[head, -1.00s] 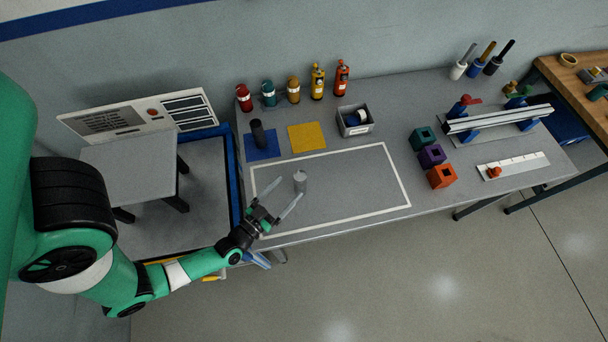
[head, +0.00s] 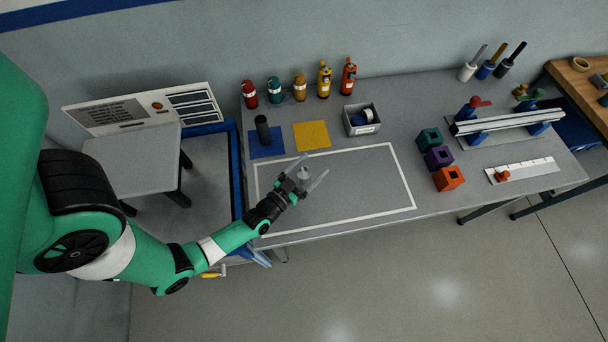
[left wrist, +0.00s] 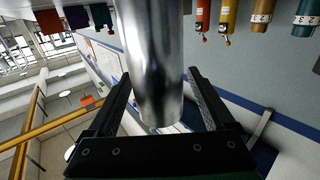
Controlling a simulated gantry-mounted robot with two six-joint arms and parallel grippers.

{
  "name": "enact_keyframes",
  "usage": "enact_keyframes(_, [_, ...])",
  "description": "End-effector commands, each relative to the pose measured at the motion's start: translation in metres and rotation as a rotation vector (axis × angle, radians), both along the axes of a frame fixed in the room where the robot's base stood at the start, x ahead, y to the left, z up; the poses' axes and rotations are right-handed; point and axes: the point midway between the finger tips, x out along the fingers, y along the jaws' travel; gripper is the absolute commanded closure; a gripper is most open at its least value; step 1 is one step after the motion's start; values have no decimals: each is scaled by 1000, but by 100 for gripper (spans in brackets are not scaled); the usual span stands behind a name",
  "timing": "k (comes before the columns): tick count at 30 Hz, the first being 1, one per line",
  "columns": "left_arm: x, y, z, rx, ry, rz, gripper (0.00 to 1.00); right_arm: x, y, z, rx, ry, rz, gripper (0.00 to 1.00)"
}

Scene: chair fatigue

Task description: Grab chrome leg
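The chrome leg (head: 304,174) is a short shiny cylinder standing in the white-outlined area of the table. In the left wrist view the chrome leg (left wrist: 150,65) is large, with its near end between the finger sides. My left gripper (head: 307,175) is open, with one finger on each side of the leg. In the left wrist view the left gripper (left wrist: 158,88) shows gaps between both fingers and the leg. The fingers partly hide the leg in the head view. My right gripper is not in view.
A blue mat (head: 266,144) with a black cylinder (head: 262,129) and a yellow mat (head: 312,136) lie behind the outline. A grey bin (head: 361,120) and colored blocks (head: 438,158) stand to the right. Several bottles line the back. The outlined area is otherwise clear.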

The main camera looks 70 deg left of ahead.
Motion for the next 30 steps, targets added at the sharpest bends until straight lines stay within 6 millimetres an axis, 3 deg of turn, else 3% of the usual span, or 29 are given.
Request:
enact_keyframes(2, [0,0,0,0,0,0,27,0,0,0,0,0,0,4])
enact_keyframes(14, [0,0,0,1,-1,0,99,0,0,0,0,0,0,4])
enact_keyframes(30, [0,0,3,1,-3,0,100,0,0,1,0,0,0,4])
